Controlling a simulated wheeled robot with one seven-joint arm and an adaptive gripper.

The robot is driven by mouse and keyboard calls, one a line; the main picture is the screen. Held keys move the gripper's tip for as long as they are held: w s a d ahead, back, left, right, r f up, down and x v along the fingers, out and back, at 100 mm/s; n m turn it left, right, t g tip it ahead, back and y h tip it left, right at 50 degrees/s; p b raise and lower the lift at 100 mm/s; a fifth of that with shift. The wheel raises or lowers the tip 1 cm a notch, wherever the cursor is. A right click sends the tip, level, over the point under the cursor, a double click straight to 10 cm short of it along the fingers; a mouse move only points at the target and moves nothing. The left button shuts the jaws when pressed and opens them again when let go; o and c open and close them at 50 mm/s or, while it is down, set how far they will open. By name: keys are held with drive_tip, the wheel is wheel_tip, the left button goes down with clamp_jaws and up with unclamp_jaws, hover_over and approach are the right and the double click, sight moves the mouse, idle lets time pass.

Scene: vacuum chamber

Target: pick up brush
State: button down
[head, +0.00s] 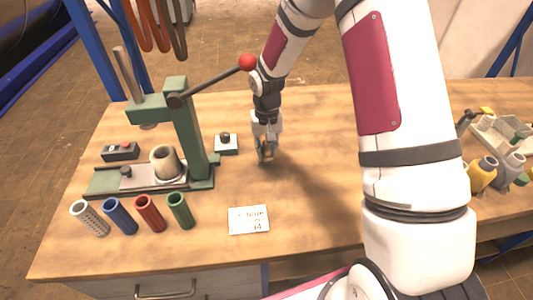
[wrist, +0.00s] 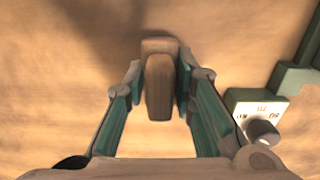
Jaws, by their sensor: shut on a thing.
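The brush shows in the wrist view as a brown, blocky wooden piece (wrist: 158,85) between the two fingers. My gripper (wrist: 160,82) is shut on it, with a teal-lined finger on each side. In the head view my gripper (head: 266,152) points down over the middle of the table, to the right of the green press. A small brownish part of the brush (head: 266,153) shows at the fingertips there. Its bristles cannot be made out, and whether it touches the table is unclear.
A green lever press (head: 188,130) with a red knob (head: 247,62) stands left. A small box with a dark knob (head: 226,143) is close beside my gripper. Several coloured tubes (head: 150,212) and a white card (head: 248,219) lie in front. Yellow and grey parts (head: 483,172) sit right.

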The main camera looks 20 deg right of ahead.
drive_tip(key=shift+w+r, duration=0.1)
drive_tip(key=shift+r, duration=0.7)
drive_tip(key=s+d, duration=0.1)
drive_tip(key=s, duration=0.4)
drive_tip(key=s+d+r, duration=0.1)
drive_tip(key=s+d, duration=0.1)
drive_tip(key=s, duration=0.3)
drive_tip(key=s+d, duration=0.2)
drive_tip(key=s, duration=0.3)
drive_tip(key=shift+s+d+r, duration=0.1)
drive_tip(key=shift+d+r, duration=0.1)
drive_tip(key=shift+d, duration=0.05)
drive_tip(key=c, duration=2.1)
unclamp_jaws()
drive_tip(key=shift+c, duration=1.3)
drive_tip(key=shift+d, duration=0.1)
